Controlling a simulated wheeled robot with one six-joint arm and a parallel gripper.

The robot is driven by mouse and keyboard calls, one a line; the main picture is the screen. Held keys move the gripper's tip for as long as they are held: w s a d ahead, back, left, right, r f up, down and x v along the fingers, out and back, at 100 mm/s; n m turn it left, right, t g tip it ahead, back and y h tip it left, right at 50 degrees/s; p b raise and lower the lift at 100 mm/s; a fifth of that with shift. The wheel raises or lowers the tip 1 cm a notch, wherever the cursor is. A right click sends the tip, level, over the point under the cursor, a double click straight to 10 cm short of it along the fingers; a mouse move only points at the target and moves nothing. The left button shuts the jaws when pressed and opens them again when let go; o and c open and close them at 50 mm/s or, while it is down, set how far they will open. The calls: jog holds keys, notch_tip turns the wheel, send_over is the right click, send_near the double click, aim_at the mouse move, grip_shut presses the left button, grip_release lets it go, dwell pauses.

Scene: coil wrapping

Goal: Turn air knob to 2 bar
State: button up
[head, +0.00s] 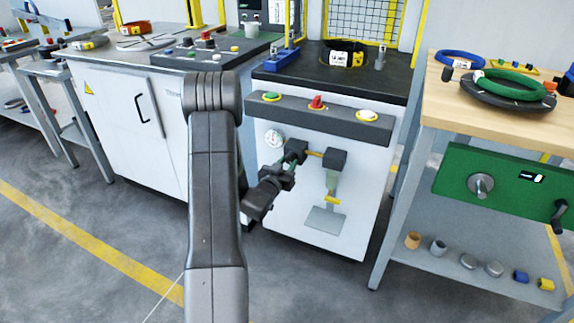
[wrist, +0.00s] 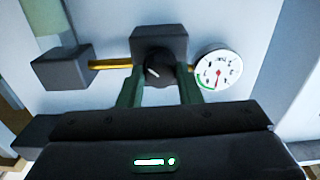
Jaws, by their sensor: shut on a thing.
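The black air knob (wrist: 157,74) sits on the front of a dark regulator block (wrist: 160,42) in the wrist view, with a white mark on its face. My gripper (wrist: 160,92) is shut on the knob, one green finger on each side. In the head view my gripper (head: 290,160) reaches the regulator on the white machine's front. A round white gauge (wrist: 218,71) is beside the regulator; its red needle and green arc show, but its numbers are too small to read surely. The gauge also shows in the head view (head: 274,139).
A yellow pipe (wrist: 110,64) joins the regulator to another dark block (wrist: 62,69). Above is a grey panel with a green button (head: 271,97), a red switch (head: 317,102) and a white button (head: 368,115). A wooden table (head: 500,115) stands at right.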

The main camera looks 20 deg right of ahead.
jog(key=shift+n, duration=0.3)
jog(key=n, duration=0.2)
jog(key=shift+n+b, duration=0.4)
jog(key=n, duration=0.3)
jog(key=shift+n, duration=0.4)
jog(key=n, duration=0.6)
jog(key=shift+r+p, duration=0.1)
jog(key=shift+p, duration=0.25)
jog(key=n+p, duration=0.1)
jog(key=n, duration=0.5)
jog(key=shift+r+n+p, duration=0.1)
jog(key=shift+n+p, duration=0.2)
jog(key=n+p, duration=0.1)
jog(key=n, duration=0.2)
jog(key=shift+n, duration=0.3)
jog(key=shift+n+p, duration=0.45)
jog(key=shift+n, duration=1.35)
